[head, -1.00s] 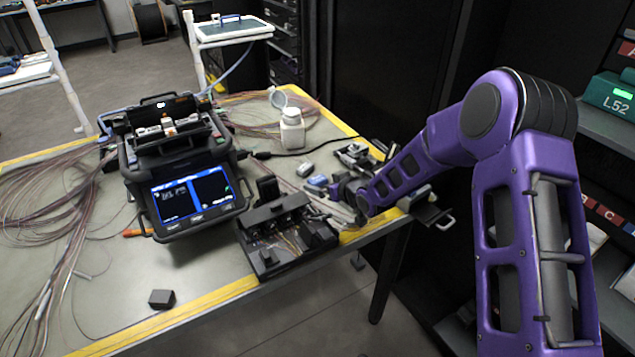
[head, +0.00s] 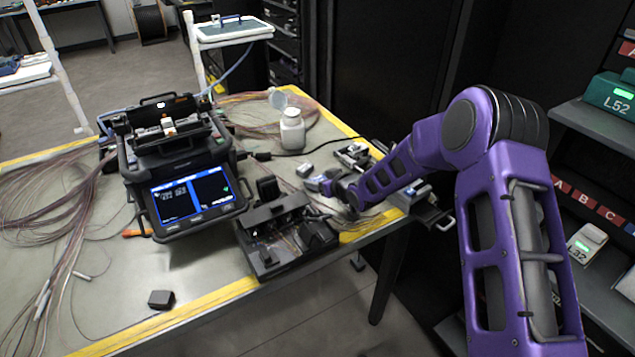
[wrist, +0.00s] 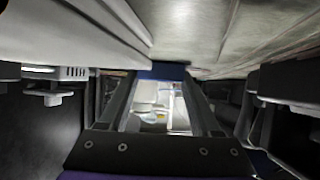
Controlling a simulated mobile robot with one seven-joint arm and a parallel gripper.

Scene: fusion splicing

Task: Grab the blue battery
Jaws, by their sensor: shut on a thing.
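The blue battery (wrist: 168,72) shows in the wrist view as a blue band between the tips of my two fingers. My gripper (wrist: 162,78) is shut on it, with one finger on each side. In the head view my gripper (head: 324,185) is low over the right part of the table, just behind the black tool tray. The battery is mostly hidden by my gripper there, and I cannot tell whether it is lifted off the table.
The black tool tray (head: 262,262) stands in front of my gripper. The fusion splicer (head: 172,165) is to the left. A white bottle (head: 292,130) and a small grey item (head: 305,170) are behind. A dark cabinet and shelves flank my arm on the right.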

